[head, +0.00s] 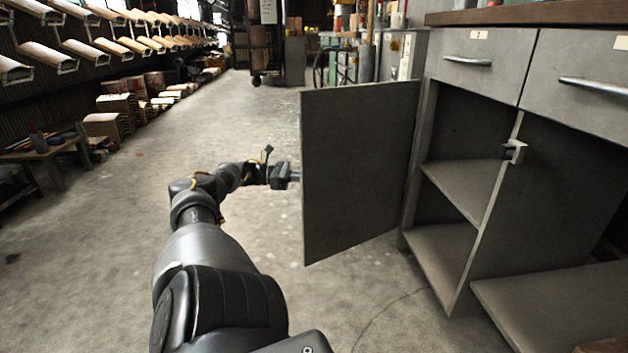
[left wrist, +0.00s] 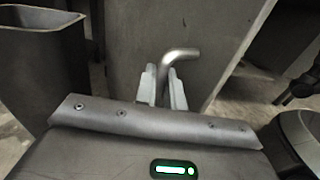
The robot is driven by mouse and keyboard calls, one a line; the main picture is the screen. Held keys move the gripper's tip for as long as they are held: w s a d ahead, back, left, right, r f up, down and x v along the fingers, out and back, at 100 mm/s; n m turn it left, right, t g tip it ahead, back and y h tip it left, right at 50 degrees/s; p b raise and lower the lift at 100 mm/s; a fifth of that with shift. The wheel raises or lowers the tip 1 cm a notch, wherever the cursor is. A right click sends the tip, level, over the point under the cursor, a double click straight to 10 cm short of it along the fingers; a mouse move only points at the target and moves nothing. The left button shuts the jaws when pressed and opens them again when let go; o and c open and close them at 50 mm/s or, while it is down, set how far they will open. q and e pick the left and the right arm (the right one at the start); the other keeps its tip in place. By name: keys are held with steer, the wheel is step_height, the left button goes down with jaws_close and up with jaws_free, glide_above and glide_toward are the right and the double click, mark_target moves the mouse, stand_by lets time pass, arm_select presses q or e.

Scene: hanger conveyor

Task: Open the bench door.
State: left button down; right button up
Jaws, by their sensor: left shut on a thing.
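The grey bench door (head: 358,165) stands swung wide open on the left side of the bench cabinet (head: 480,75), hinged at its right edge in the head view. My left gripper (head: 290,176) is at the door's free left edge, its fingertips hidden behind the door. In the left wrist view my left gripper (left wrist: 163,88) is shut on the bent metal door handle (left wrist: 181,54), with a finger on each side of it. The flat door panel (left wrist: 130,40) fills the view behind the handle. My right gripper is not in view.
The open cabinet shows a middle shelf (head: 466,186) and a bottom shelf (head: 440,252). A small catch (head: 515,151) sits on the divider's front edge. Closed drawers (head: 482,60) are above. The concrete floor (head: 120,250) left of the door is clear.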

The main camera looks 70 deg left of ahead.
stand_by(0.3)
arm_select(q)
steer(key=c, duration=1.6)
jaws_free()
steer(key=shift+w, duration=0.1)
steer(key=shift+c, duration=0.2)
steer(key=shift+s+a, duration=0.1)
steer(key=shift+s, duration=0.1)
steer(key=b+v, duration=0.4)
steer(key=v, duration=0.6)
steer(key=shift+s+a, duration=0.15)
steer(key=shift+s, duration=0.1)
